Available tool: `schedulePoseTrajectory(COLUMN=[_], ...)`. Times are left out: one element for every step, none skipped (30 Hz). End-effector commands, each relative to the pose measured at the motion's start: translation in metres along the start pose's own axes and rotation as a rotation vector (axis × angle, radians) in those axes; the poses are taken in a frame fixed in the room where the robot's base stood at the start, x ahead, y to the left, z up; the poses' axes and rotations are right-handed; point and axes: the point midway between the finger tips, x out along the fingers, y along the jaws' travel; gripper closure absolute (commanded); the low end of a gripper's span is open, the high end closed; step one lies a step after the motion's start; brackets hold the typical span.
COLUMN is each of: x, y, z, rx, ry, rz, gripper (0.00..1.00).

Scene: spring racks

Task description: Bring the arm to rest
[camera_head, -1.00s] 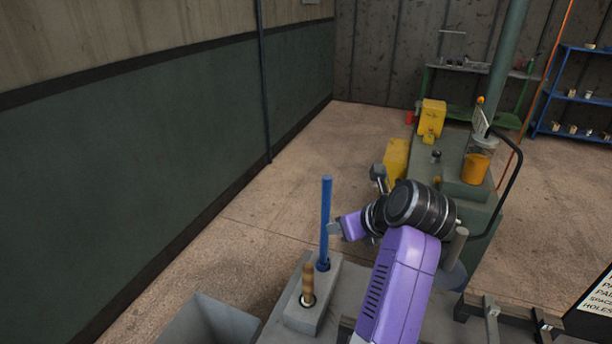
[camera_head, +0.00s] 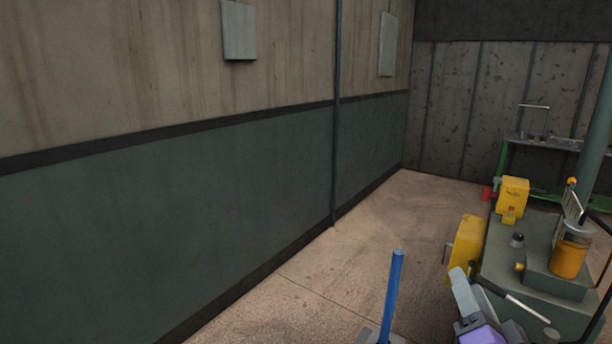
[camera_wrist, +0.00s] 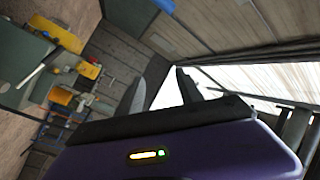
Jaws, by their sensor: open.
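My gripper (camera_head: 472,284) shows at the lower right of the head view, purple with grey fingers pointing up. It overlaps the front of the green machine in the picture; whether it touches anything there I cannot tell. In the wrist view, my gripper (camera_wrist: 160,88) has its two dark fingers apart with nothing between them. The wrist camera looks tilted toward the walls and a bright roof opening. Most of my arm is below the head picture's edge.
A blue upright rod (camera_head: 392,295) stands left of my gripper. The green machine (camera_head: 530,258) carries yellow boxes (camera_head: 513,196) and an orange-filled jar (camera_head: 569,260). A green bench (camera_head: 545,165) is behind. Bare floor (camera_head: 370,235) lies between the machine and the left wall (camera_head: 150,225).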

Motion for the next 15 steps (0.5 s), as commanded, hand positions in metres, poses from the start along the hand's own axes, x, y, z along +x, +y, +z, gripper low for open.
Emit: schedulePoseTrajectory(x=[-0.018, -0.027, -0.040, -0.050, -0.060, -0.074, -0.085, -0.095, -0.110, -0.121, -0.132, -0.147, -0.159, -0.170, -0.186], y=[0.007, 0.008, 0.009, 0.010, 0.012, 0.013, 0.015, 0.017, 0.018, 0.020, 0.022, 0.024, 0.025, 0.027, 0.029], z=[0.008, 0.011, 0.016, 0.020, 0.023, 0.029, 0.032, 0.037, 0.042, 0.045, 0.049, 0.054, 0.058, 0.061, 0.065], rx=[-0.098, -0.154, -0.223, -0.273, -0.321, -0.379, -0.421, -0.461, -0.510, -0.545, -0.577, -0.617, -0.645, -0.670, -0.701], ry=[-0.004, -0.002, -0.001, -0.002, -0.002, -0.003, -0.005, -0.008, -0.010, -0.013, -0.018, -0.023, -0.028, -0.033, -0.041], rz=[-0.023, -0.040, -0.062, -0.078, -0.092, -0.112, -0.125, -0.137, -0.154, -0.164, -0.174, -0.187, -0.195, -0.202, -0.211], gripper=[0.57, 0.57, 0.57, 0.57, 0.57, 0.57, 0.57, 0.57, 0.57, 0.57, 0.57, 0.57, 0.57, 0.57, 0.57])
